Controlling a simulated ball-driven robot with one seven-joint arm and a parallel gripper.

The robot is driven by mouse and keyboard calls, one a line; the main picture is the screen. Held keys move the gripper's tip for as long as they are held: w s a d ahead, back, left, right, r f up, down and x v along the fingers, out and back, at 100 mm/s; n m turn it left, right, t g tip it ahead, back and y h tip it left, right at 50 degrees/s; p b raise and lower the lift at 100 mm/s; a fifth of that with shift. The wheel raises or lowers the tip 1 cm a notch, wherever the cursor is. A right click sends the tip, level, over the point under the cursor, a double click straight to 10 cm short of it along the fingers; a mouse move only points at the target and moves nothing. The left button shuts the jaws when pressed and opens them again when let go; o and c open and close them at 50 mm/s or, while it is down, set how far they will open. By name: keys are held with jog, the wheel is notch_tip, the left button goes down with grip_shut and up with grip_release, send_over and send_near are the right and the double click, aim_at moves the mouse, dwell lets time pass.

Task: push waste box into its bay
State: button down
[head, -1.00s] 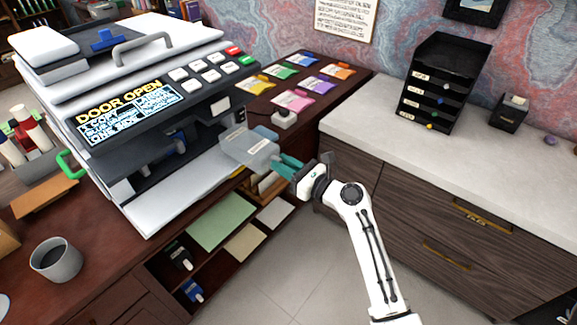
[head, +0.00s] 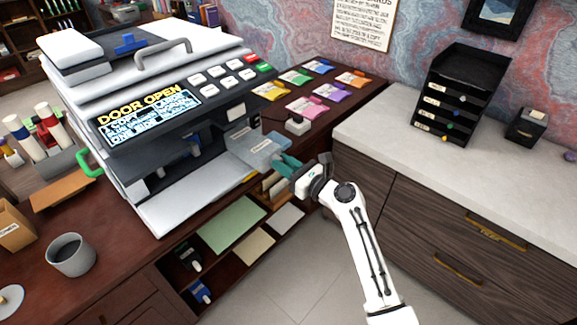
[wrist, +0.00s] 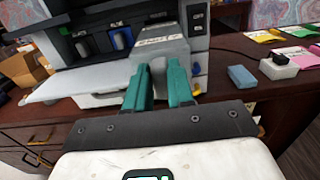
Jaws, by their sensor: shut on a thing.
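The waste box (head: 248,150) is a pale grey, partly see-through box with a small label. Its far end is at the open front of the copier (head: 150,125), whose display reads "DOOR OPEN". My gripper (head: 284,163) has teal fingers and is shut on the near end of the box. In the wrist view the fingers (wrist: 158,88) reach forward to the box (wrist: 160,45), which lies beside a dark upright panel at the right of the opening. The bay's inside is hidden behind the box, so I cannot tell how deep it sits.
A blue block (wrist: 242,77) and a small white device (head: 297,125) lie to the right. Coloured packets (head: 315,106) lie behind. A grey mug (head: 71,256) stands at left. Open shelves (head: 225,240) are below.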

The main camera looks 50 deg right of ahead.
send_near(241, 136)
jog(key=shift+s+d+f, duration=0.25)
jog(key=shift+s+f, duration=0.05)
jog(key=shift+s, duration=0.25)
jog(key=shift+s+d+f, duration=0.3)
jog(key=shift+s, duration=0.2)
jog(key=shift+f+p, duration=0.15)
jog(key=shift+p, duration=0.2)
dwell(1.4)
jog(key=shift+w+a+b, duration=0.1)
jog(key=shift+w+b, duration=0.6)
jog(key=shift+w, duration=2.5)
jog(key=shift+w+a+b, duration=0.1)
jog(key=shift+w+b, duration=1.65)
jog(key=shift+w, duration=2)
jog(key=shift+w+a+b, duration=0.1)
jog(key=shift+w+b, duration=1.85)
jog(key=shift+w, duration=0.6)
jog(key=c, duration=0.9)
grip_release()
